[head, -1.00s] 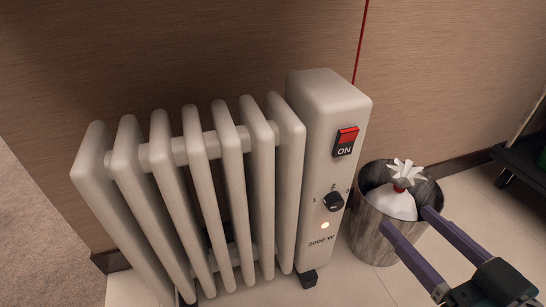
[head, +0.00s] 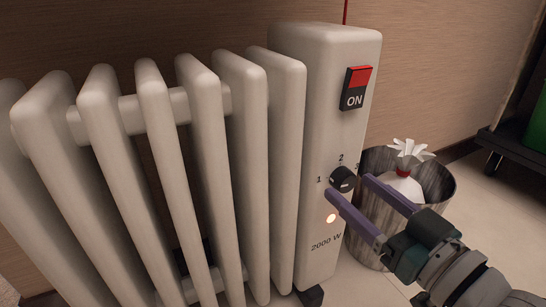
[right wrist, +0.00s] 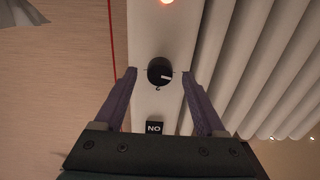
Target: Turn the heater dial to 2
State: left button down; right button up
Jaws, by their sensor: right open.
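The heater (head: 335,70) is a cream radiator with a control panel on its right end. Its black dial (head: 342,178) sits mid-panel, with 1 at its left, 2 above and 3 at its right. My right gripper (head: 349,184) is open, its purple fingertips close to the dial. In the right wrist view, which is upside down, the dial (right wrist: 160,72) shows between the fingers; contact cannot be told. Its white mark points right there, towards the 1 side, with 2 below it. My left gripper is not in view.
A red ON switch (head: 356,88) is above the dial, and an orange lamp (head: 331,218) glows below it. A metal bin (head: 434,188) with a tied white bag (head: 402,186) stands right of the heater, close to my right gripper. A dark wheeled cart (head: 510,146) stands farther right.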

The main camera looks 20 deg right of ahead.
jog(key=shift+w, duration=0.65)
grip_shut()
